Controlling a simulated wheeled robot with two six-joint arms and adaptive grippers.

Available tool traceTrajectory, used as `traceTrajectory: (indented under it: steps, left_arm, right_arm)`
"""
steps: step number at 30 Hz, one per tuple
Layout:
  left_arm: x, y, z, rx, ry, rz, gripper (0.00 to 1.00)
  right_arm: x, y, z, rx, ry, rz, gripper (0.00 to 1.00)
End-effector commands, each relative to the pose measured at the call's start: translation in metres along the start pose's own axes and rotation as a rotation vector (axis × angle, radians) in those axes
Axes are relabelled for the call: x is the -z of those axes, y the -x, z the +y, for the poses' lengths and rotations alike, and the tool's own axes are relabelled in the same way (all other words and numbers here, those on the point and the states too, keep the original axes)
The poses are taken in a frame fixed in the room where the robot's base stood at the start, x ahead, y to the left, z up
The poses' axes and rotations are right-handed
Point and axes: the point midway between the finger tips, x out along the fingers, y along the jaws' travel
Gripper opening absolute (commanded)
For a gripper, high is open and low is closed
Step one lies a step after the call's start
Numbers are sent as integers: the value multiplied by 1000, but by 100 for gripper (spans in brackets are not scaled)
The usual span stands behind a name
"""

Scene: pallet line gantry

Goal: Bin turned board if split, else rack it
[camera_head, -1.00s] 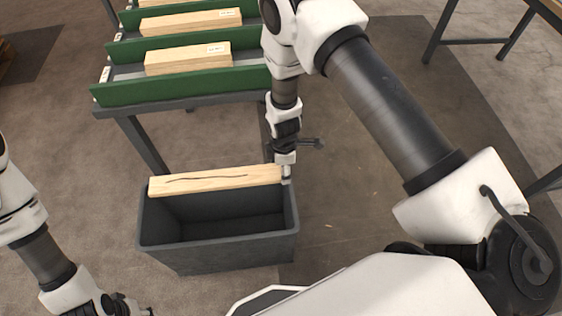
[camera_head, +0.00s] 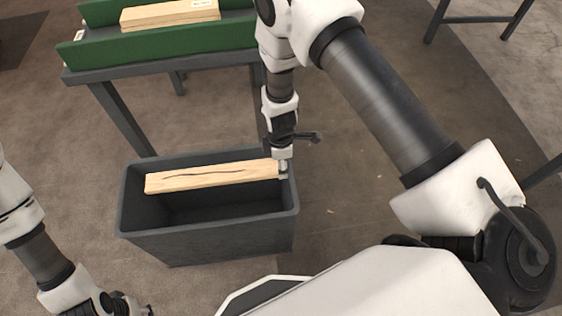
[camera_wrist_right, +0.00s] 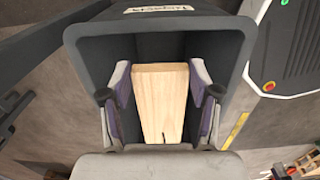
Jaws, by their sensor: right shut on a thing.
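A pale wooden board (camera_head: 212,176) with a long dark crack along its face is held level over the opening of a dark grey bin (camera_head: 205,240). My right gripper (camera_head: 283,168) is shut on the board's right end. In the right wrist view the board (camera_wrist_right: 160,98) sits between the two finger pads of the gripper (camera_wrist_right: 160,105), with a small dark split at its near end and the bin's wall (camera_wrist_right: 225,50) around it. My left gripper (camera_head: 125,303) is low at the left, away from the bin; its fingers are too unclear to judge.
A green-walled rack (camera_head: 160,48) on a dark table stands behind the bin and holds another board (camera_head: 170,14) with a label. Table legs show at the upper right. The floor right of the bin is clear.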

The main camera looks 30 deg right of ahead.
Motion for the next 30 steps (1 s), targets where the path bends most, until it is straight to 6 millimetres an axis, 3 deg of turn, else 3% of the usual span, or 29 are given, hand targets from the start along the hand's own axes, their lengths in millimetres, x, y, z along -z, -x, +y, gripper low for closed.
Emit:
traceTrajectory:
  steps: [1, 2, 3, 4, 13, 17, 30]
  left_arm:
    - [0, 0, 0, 0, 0, 0, 41]
    - [0, 0, 0, 0, 0, 0, 41]
    - [0, 0, 0, 0, 0, 0, 41]
    - [0, 0, 0, 0, 0, 0, 41]
    - [0, 0, 0, 0, 0, 0, 41]
    - [0, 0, 0, 0, 0, 0, 41]
    - [0, 0, 0, 0, 0, 0, 41]
  right_arm:
    - [0, 1, 0, -1, 0, 0, 5]
    - [0, 1, 0, -1, 0, 0, 72]
    - [0, 1, 0, -1, 0, 0, 87]
    - [0, 0, 0, 0, 0, 0, 91]
    - [0, 1, 0, 0, 0, 0, 91]
    - [0, 11, 1, -2, 1, 0, 91]
    - [0, 110, 1, -3, 1, 0, 91]
